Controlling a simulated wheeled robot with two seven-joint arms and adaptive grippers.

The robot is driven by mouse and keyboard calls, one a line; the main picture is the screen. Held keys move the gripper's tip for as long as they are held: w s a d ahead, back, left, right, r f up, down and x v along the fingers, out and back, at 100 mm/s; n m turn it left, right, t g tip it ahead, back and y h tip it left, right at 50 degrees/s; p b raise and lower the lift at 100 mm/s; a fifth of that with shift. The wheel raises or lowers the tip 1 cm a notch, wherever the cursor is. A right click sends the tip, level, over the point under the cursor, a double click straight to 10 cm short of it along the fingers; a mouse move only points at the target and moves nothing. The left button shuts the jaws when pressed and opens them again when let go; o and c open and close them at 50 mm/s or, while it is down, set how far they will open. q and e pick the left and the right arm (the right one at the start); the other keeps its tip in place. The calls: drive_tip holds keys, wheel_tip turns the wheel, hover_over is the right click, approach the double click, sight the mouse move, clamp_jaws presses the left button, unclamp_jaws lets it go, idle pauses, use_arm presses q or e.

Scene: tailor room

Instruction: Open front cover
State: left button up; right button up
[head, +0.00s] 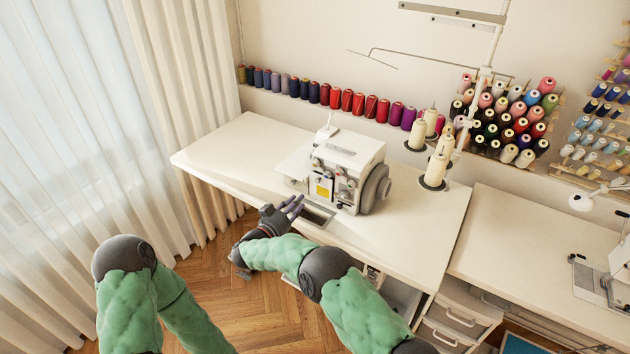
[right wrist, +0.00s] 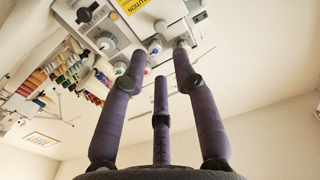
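A white sewing machine (head: 348,160) stands upright on the white table, with a grey handwheel on its right side. A yellow label (head: 322,187) is on its lower front, beside several small dials; I cannot make out the front cover's edges or whether it is shut. My right gripper (head: 296,204) is at the table's front edge, just in front and left of the machine, fingers pointing toward it. The right wrist view shows its three purple fingers (right wrist: 160,65) spread and empty, with the machine's dials (right wrist: 107,43) and yellow caution label (right wrist: 130,5) beyond.
The white table (head: 225,155) is clear at left. Coloured spools (head: 335,98) line the wall. A drawer unit (head: 455,318) is below right.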

sight(317, 181)
drive_tip(key=b+x, duration=0.3)
drive_tip(key=x, duration=0.6)
drive_tip(key=shift+w+d+r, duration=0.1)
drive_tip(key=shift+w+d, duration=0.05)
drive_tip(key=shift+w, duration=0.15)
drive_tip(key=shift+w+d+r, duration=0.1)
drive_tip(key=shift+w+d, duration=0.2)
drive_tip(key=shift+w, duration=0.05)
clamp_jaws()
